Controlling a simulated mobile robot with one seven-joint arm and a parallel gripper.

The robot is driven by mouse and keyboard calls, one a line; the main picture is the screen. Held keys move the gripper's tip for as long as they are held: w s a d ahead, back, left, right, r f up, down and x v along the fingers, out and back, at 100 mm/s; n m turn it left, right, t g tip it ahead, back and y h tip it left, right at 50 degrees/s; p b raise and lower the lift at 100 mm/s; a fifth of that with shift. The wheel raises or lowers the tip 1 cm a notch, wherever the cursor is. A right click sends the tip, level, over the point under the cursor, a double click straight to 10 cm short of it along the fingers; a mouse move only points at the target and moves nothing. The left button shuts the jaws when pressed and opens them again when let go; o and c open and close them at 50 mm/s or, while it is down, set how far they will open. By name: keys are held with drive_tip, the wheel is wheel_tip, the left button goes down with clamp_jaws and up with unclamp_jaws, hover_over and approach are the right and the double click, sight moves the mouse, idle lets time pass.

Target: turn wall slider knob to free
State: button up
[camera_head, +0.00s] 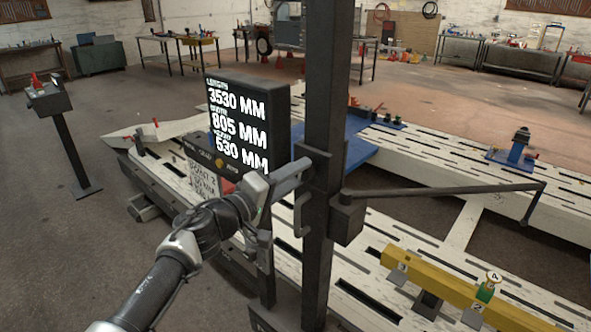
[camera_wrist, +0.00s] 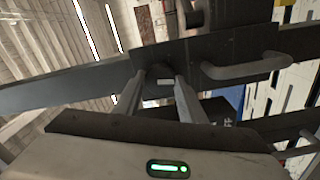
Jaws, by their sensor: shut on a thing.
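The dark upright post (camera_head: 327,75) carries a sliding carriage (camera_head: 322,158) with a curved grey handle (camera_head: 299,215). My gripper (camera_head: 303,170) reaches in from the lower left, with its fingertips at the left side of the carriage. In the wrist view my gripper (camera_wrist: 160,84) is shut on a small dark knob (camera_wrist: 159,71) that sticks out of the carriage (camera_wrist: 200,55). The fingers stand on either side of the knob. The knob is hidden by my fingers in the head view, and I cannot read its setting. The handle (camera_wrist: 245,68) shows to the right.
A side arm (camera_head: 440,190) runs right from a block (camera_head: 347,218) on the post. A display (camera_head: 248,125) stands just behind my arm. A white slotted bench (camera_head: 410,240) with a yellow bar (camera_head: 450,285) lies beyond. Open floor (camera_head: 60,240) is at left.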

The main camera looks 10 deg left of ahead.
drive_tip(key=shift+r+n+p, duration=0.15)
drive_tip(key=shift+n+p, duration=0.2)
drive_tip(key=shift+n, duration=0.35)
drive_tip(key=o, duration=1)
drive_tip(key=shift+o, duration=0.2)
